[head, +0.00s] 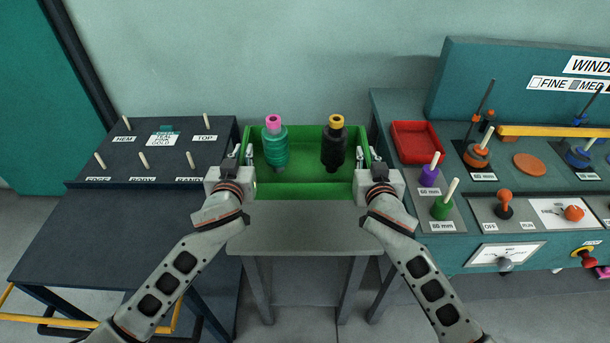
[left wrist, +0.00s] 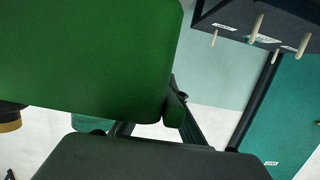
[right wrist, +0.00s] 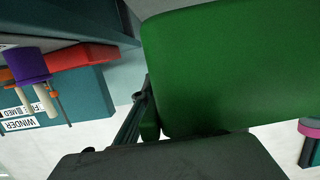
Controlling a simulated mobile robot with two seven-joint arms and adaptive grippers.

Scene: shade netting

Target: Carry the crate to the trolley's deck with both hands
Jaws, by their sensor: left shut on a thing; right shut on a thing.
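The green crate (head: 305,191) is in the middle of the head view, between my two grippers. It holds a teal spool (head: 274,148) with a pink top and a black spool (head: 333,148) with a yellow top. My left gripper (head: 247,156) is shut on the crate's left side wall, and my right gripper (head: 366,156) is shut on its right side wall. Green crate wall fills much of the left wrist view (left wrist: 95,60) and the right wrist view (right wrist: 225,70). The trolley's dark deck (head: 110,225) is at the left and looks bare in front of its raised peg board.
A grey stand (head: 305,232) is below the crate; I cannot tell whether they touch. The trolley's peg board (head: 150,150) has several upright pegs. A teal winder bench (head: 520,185) with a red tray (head: 416,142), pegs and knobs stands close at the right.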

